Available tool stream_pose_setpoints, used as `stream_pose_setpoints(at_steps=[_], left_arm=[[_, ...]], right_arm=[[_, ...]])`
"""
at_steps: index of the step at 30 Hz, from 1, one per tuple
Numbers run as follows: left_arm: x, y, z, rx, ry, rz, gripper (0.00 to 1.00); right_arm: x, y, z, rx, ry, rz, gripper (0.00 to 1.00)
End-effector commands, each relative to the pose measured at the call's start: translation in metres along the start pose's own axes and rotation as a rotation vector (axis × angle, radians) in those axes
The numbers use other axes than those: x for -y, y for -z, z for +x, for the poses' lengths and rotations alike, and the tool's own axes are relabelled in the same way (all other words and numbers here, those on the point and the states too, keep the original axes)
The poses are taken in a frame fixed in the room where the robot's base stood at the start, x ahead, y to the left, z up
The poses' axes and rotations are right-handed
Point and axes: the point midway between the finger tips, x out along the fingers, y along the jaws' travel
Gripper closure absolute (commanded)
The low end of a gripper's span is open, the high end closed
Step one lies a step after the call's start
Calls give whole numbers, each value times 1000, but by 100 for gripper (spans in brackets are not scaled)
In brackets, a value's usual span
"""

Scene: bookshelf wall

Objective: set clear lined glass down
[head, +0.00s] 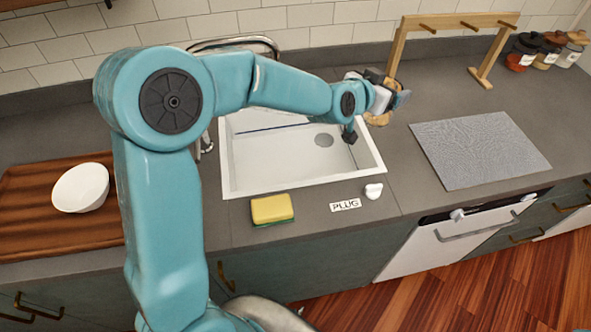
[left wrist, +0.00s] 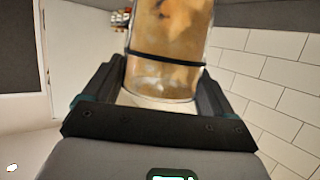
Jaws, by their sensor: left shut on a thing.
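My left gripper (head: 388,97) is at the far right end of the sink, near the counter by the wooden rack. In the left wrist view, its two dark fingers (left wrist: 165,85) are shut on the clear lined glass (left wrist: 170,70). The glass is see-through with brownish tones and has a dark band around it between the fingers. In the head view the gripper and wrist hide most of the glass, and I cannot tell its height above the counter. My right gripper is not in view.
A grey mat (head: 480,150) lies bare on the counter right of the sink (head: 285,180). A wooden peg rack (head: 455,22) and jars (head: 545,48) stand behind. A yellow sponge (head: 272,208), a PLUG label (head: 346,205) and a white plug (head: 373,190) lie in front. A white bowl (head: 80,188) sits left.

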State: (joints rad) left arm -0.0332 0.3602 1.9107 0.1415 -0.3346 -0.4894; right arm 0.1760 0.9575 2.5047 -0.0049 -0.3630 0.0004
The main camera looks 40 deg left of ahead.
Motion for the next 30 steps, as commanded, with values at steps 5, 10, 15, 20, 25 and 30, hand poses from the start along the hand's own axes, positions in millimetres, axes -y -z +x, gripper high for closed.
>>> stream_pose_setpoints(at_steps=[5,10,15,20,25,30], left_arm=[[1,4,2,0,-65,24,80],[1,6,2,-1,-110,40,80],[1,7,2,-3,-149,55,80],[2,6,3,-3,-187,69,80],[4,3,3,-1,-234,86,80],[8,-4,3,0,-303,111,80]], right_arm=[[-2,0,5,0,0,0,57],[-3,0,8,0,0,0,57],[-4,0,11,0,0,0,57],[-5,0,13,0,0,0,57],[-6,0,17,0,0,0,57],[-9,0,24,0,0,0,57]])
